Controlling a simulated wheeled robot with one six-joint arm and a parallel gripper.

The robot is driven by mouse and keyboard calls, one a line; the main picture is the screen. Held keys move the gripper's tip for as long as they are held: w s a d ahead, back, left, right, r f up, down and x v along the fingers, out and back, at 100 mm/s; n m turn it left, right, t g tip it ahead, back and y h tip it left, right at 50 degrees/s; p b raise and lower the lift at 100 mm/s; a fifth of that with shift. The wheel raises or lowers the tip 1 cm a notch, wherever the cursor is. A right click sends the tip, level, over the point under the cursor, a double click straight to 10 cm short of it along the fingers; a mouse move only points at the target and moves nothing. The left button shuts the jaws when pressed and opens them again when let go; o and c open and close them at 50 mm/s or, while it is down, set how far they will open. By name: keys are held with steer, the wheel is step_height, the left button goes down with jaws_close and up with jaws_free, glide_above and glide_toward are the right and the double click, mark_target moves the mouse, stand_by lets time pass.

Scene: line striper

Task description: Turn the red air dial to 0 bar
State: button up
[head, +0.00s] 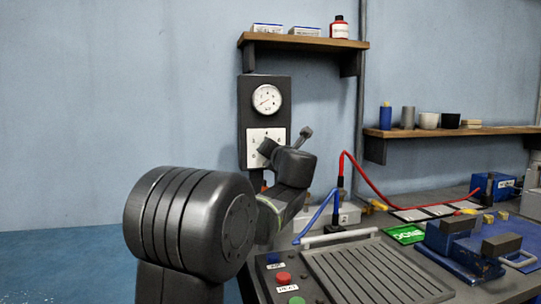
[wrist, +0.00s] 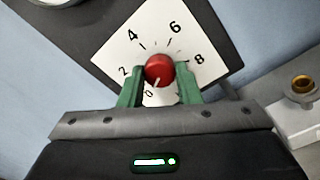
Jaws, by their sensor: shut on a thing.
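The red air dial (wrist: 159,66) sits on a white scale plate (wrist: 118,52) marked 0, 2, 4, 6 and 8. Its short white pointer line faces down and slightly left, toward the 0 mark. My gripper (wrist: 160,78) is shut on the dial, with one green finger on each side. In the head view the plate (head: 256,134) is on a dark wall panel (head: 244,104), below a round pressure gauge (head: 267,99). My arm hides the dial there. The gauge needle is too small to read surely.
A wooden shelf (head: 300,41) with boxes and a red bottle (head: 339,28) is above the panel. The bench has a ribbed plate (head: 372,272), a red button (head: 283,278), a green button (head: 297,300), a blue cable (head: 315,214) and a red cable (head: 385,190).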

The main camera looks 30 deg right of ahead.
steer(key=shift+f+n, duration=0.15)
steer(key=shift+n, duration=0.25)
steer(key=o, duration=1)
steer(key=v, duration=1.4)
steer(key=shift+w, duration=0.1)
steer(key=x, duration=1.4)
